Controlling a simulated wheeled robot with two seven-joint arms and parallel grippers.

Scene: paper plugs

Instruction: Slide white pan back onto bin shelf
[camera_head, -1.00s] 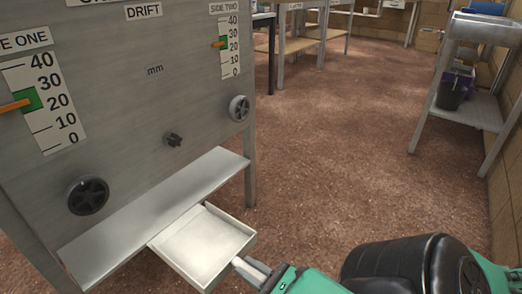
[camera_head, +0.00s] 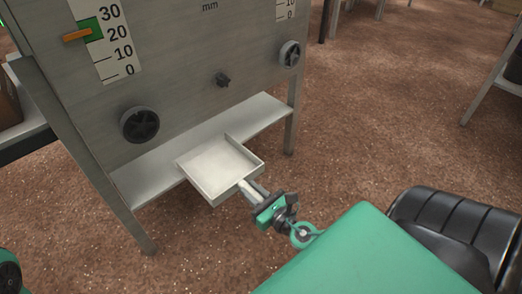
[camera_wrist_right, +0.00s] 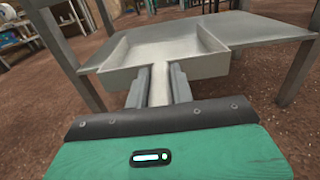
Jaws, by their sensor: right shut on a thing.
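The white pan (camera_head: 220,166) is a shallow square tray. Its back part lies over the grey bin shelf (camera_head: 146,184) under the panel, and its front part sticks out past the shelf's front edge. My right gripper (camera_head: 248,189) is shut on the pan's front, at its handle. In the right wrist view the two fingers (camera_wrist_right: 159,86) sit on either side of the pale handle, with the pan (camera_wrist_right: 165,56) straight ahead, resting over the shelf (camera_wrist_right: 262,30). At the far lower left of the head view a dark and green part of mine shows, but no left fingers.
The grey panel (camera_head: 180,75) with scales and dark knobs (camera_head: 140,124) stands above the shelf. Its legs (camera_head: 291,122) flank the shelf at both ends. Brown floor (camera_head: 390,110) is open to the right. Another metal stand (camera_head: 487,95) is at the right edge.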

